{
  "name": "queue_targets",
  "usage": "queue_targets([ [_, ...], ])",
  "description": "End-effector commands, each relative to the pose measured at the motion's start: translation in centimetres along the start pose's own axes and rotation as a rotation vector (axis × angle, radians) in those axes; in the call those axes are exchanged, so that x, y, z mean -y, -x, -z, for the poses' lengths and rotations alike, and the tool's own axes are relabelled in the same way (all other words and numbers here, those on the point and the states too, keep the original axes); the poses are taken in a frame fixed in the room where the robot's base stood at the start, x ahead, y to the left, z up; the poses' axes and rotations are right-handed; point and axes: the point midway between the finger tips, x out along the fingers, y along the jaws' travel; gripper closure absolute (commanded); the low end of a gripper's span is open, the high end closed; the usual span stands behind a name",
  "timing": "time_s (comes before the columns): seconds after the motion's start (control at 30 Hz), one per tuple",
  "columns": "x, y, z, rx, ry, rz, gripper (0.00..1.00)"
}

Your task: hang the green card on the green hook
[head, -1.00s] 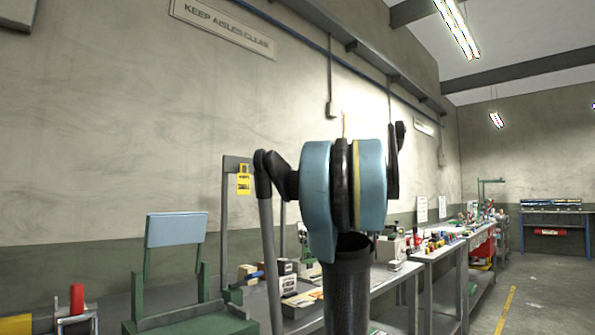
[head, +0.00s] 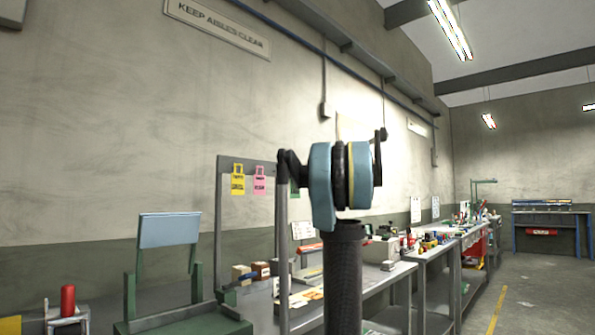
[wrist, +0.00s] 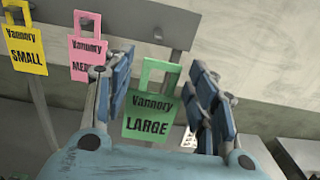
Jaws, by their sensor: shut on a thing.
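The green card (wrist: 148,122), marked "Vannory LARGE", is upright with its loop handle at the top. In the wrist view it lies between the blue finger pads of my gripper (wrist: 162,68), which is shut on it. In the head view a strip of the green card (head: 294,188) shows beside my arm, which hides the gripper.
A yellow card (wrist: 25,45) and a pink card (wrist: 88,52) hang to the left on the same rail; the head view shows the yellow (head: 238,182) and pink (head: 260,182) ones too. Boxes (head: 242,272) and other items stand on the bench below. A green chair-like stand (head: 168,230) is at left.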

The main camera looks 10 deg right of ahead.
Motion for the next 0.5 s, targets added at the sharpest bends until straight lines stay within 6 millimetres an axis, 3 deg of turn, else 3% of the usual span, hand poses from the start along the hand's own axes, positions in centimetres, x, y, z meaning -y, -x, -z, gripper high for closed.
queue_targets([
  [0.1,0.0,-0.3,-2.2,0.0,0.0,-0.024,0.57],
  [0.2,-0.1,-0.4,-3.0,0.0,0.0,-0.035,0.57],
  [0.5,-0.1,-1.2,-3.2,0.0,0.0,-0.039,0.57],
])
